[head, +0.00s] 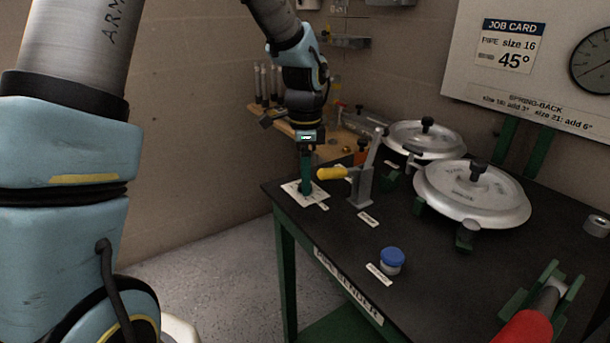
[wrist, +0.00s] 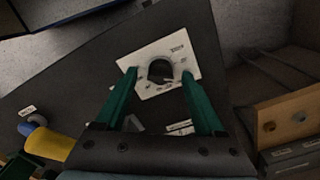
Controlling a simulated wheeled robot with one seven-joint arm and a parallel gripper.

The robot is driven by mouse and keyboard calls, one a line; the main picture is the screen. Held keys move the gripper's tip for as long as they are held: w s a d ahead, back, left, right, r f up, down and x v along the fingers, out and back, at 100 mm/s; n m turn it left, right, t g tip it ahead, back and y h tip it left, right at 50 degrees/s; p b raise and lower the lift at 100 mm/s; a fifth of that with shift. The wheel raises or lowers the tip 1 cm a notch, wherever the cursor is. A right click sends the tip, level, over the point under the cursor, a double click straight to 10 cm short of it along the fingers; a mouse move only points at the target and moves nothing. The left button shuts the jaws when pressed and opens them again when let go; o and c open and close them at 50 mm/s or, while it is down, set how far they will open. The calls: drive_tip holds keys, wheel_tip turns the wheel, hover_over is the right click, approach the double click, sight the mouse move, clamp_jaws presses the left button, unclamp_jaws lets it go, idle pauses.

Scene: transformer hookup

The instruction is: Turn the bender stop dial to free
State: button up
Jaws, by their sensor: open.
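The stop dial is a dark round knob (wrist: 160,70) in the middle of a white plate (wrist: 150,88), in the wrist view. My gripper (head: 306,186) points down over the plate. In the wrist view its two green fingers (wrist: 160,74) are open, one on each side of the knob. I cannot tell whether they touch it. The plate's markings are too small to read, and I cannot tell which setting the dial is at.
A lever with a yellow handle (head: 331,173) stands close right of my gripper. A wooden shelf (head: 275,118) is behind.

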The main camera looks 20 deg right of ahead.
drive_tip(key=shift+f, duration=0.15)
clamp_jaws()
idle(0.5)
